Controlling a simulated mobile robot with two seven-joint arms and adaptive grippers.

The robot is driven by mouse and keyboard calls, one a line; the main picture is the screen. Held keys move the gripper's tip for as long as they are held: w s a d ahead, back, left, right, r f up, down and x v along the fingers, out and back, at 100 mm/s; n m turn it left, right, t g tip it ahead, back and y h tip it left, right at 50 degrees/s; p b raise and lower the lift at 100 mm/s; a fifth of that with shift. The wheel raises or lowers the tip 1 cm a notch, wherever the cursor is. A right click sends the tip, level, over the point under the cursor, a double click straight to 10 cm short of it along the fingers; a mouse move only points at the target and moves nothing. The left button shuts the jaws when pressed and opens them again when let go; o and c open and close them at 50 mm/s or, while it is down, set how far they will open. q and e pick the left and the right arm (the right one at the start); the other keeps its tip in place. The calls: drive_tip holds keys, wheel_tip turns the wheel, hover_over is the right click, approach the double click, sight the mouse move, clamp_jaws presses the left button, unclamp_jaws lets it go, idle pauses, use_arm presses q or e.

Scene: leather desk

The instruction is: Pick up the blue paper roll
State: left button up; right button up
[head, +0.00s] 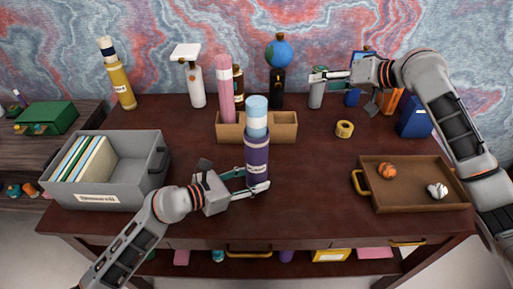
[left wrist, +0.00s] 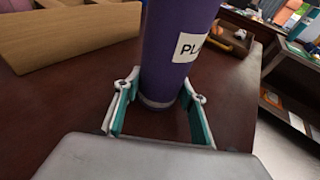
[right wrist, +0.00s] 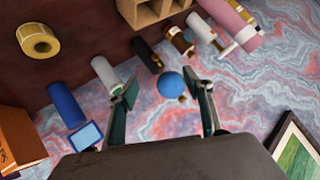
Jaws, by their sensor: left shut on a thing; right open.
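A light blue roll with a white band (head: 257,104) stands upright in the head view, seemingly sticking out of the top of a labelled purple tube (head: 257,160). My left gripper (head: 258,189) is shut around the tube's lower part. The left wrist view shows the purple tube (left wrist: 172,60) between both fingers (left wrist: 158,110), with its top out of frame. My right gripper (head: 322,76) is open and empty above the back right of the desk, close to a grey bottle (head: 316,96). Its spread fingers (right wrist: 167,105) show in the right wrist view with the globe behind.
A wooden holder (head: 284,128) with a pink roll (head: 224,85) stands behind the tube. A grey bin (head: 125,190) is left, a brown tray (head: 410,190) right, a tape roll (head: 344,129) between. Bottles and a globe (head: 278,53) line the back.

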sight(261, 101)
drive_tip(key=s+a+r+n+g+y, duration=0.1)
drive_tip(key=s+a+r+n+g, duration=0.2)
drive_tip(key=a, duration=0.6)
drive_tip(key=s+a+r+n+y, duration=0.1)
drive_tip(key=s+a+r, duration=0.25)
drive_tip(key=a, duration=0.55)
drive_tip(key=s+n+g+h, duration=0.1)
drive_tip(key=s+n, duration=0.1)
drive_tip(key=s, duration=0.1)
drive_tip(key=s+a+n+g+h, duration=0.1)
drive_tip(key=s+n, duration=0.1)
drive_tip(key=s, duration=0.1)
drive_tip(key=s+a+n+g+h, duration=0.1)
drive_tip(key=s+n+g, duration=0.1)
drive_tip(key=s, duration=0.1)
drive_tip(key=shift+s+a+f+n, duration=0.1)
drive_tip(key=shift+s+f+n, duration=0.15)
drive_tip(key=shift+n, duration=0.15)
drive_tip(key=s+d+r+n+h, duration=0.2)
drive_tip(key=d+r+n, duration=0.1)
drive_tip(key=d+r, duration=0.3)
drive_tip(key=shift+g, duration=0.4)
drive_tip(key=x, duration=0.3)
drive_tip(key=a+x, duration=0.1)
drive_tip(key=x, duration=0.7)
drive_tip(key=shift+a+r, duration=0.25)
drive_tip(key=shift+a, duration=0.05)
drive_tip(key=shift+w, duration=0.1)
clamp_jaws()
